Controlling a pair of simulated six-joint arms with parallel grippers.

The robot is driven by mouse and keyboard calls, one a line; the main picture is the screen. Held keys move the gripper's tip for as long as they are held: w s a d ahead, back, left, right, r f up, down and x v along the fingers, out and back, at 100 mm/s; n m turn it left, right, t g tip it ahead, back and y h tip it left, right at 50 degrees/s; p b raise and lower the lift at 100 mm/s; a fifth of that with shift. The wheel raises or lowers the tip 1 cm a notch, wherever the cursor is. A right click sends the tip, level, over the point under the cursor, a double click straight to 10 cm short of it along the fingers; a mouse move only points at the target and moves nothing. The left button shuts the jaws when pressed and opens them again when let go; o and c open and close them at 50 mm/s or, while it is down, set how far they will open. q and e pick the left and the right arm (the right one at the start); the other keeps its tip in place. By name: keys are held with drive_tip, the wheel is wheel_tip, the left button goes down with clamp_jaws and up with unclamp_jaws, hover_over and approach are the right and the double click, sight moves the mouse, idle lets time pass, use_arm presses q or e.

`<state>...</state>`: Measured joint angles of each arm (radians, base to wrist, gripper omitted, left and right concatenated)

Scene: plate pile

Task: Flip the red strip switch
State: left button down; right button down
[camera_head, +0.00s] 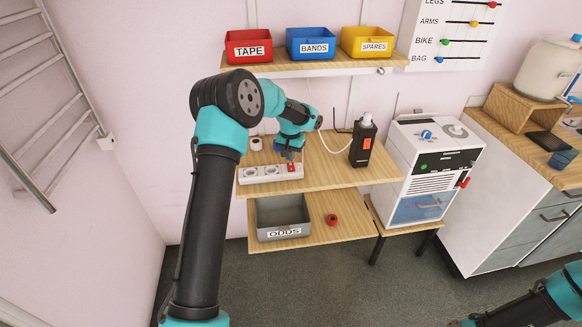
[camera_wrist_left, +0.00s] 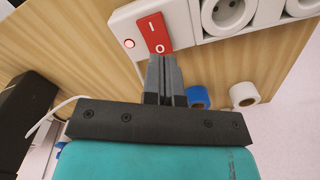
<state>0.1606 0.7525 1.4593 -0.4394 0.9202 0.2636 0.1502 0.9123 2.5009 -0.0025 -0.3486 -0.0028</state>
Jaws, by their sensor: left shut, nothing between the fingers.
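The white power strip (camera_head: 270,174) lies along the front of the middle shelf, with sockets (camera_wrist_left: 227,12) along it. Its red rocker switch (camera_head: 291,167) is at the right end in the head view. In the left wrist view the red switch (camera_wrist_left: 154,32) shows an I and an O mark, with a small red light (camera_wrist_left: 129,43) lit beside it. My left gripper (camera_head: 290,154) is over the switch. In the wrist view its shut, empty fingertips (camera_wrist_left: 163,60) are at the O end; I cannot tell whether they touch it. My right gripper is out of view.
A black device with an orange switch (camera_head: 367,143) stands right of the strip. White tape (camera_wrist_left: 244,94) and blue tape (camera_wrist_left: 198,97) rolls are near the gripper. Labelled bins (camera_head: 248,53) sit on the upper shelf. A grey ODDS bin (camera_head: 284,233) is below.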

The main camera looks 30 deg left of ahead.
sight(291, 164)
use_arm(q)
drive_tip(key=shift+f, duration=1.3)
idle(1.4)
drive_tip(key=shift+r, duration=0.1)
drive_tip(key=shift+r, duration=3.45)
drive_tip(key=shift+f, duration=0.1)
drive_tip(key=s+d+f, duration=0.1)
drive_tip(key=d+f, duration=0.1)
drive_tip(key=s+d+f+m, duration=0.1)
drive_tip(key=s+d+f, duration=0.1)
drive_tip(key=d, duration=0.1)
drive_tip(key=s+d+f+m, duration=0.1)
drive_tip(key=s+d+f, duration=0.1)
drive_tip(key=f, duration=0.1)
drive_tip(key=shift+d+f+t+h, duration=0.1)
drive_tip(key=shift+d+t+h, duration=0.05)
drive_tip(key=shift+t+h, duration=0.2)
drive_tip(key=s+d+f+h, duration=0.2)
drive_tip(key=s+d+f, duration=0.4)
drive_tip(key=s+f, duration=0.25)
drive_tip(key=s+d+f, duration=0.2)
drive_tip(key=s+f, duration=0.1)
drive_tip(key=s, duration=0.3)
drive_tip(key=s+d+f+n, duration=0.1)
drive_tip(key=s+d+f, duration=0.1)
drive_tip(key=s+f, duration=0.2)
drive_tip(key=s+d+f+n+h, duration=0.1)
drive_tip(key=s+d+f, duration=0.1)
drive_tip(key=s, duration=0.8)
drive_tip(key=shift+x, duration=0.75)
